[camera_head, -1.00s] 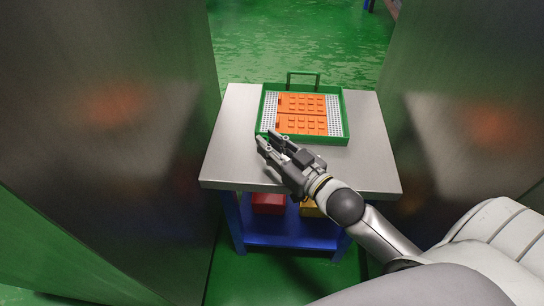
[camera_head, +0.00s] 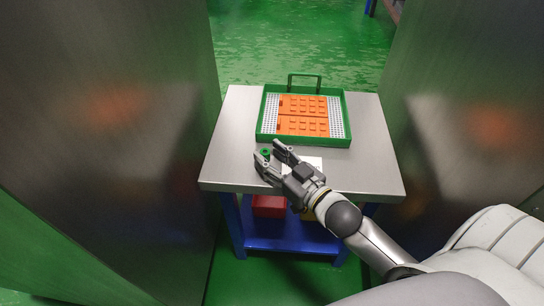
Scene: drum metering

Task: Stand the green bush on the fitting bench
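The small green bush (camera_head: 265,152) is a ring-like piece with a dark centre, seen from above on the steel top of the fitting bench (camera_head: 228,150), in front of the green tray. It appears to stand upright. My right gripper (camera_head: 268,150) is open, with its fingers on either side of the bush; whether one finger touches it I cannot tell. My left gripper is not in view.
A green tray (camera_head: 345,118) with a handle and orange blocks (camera_head: 303,105) sits at the back of the bench. A white card (camera_head: 312,163) lies partly behind my gripper. A red bin (camera_head: 268,206) is on the blue lower shelf. Tall metal panels flank the bench.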

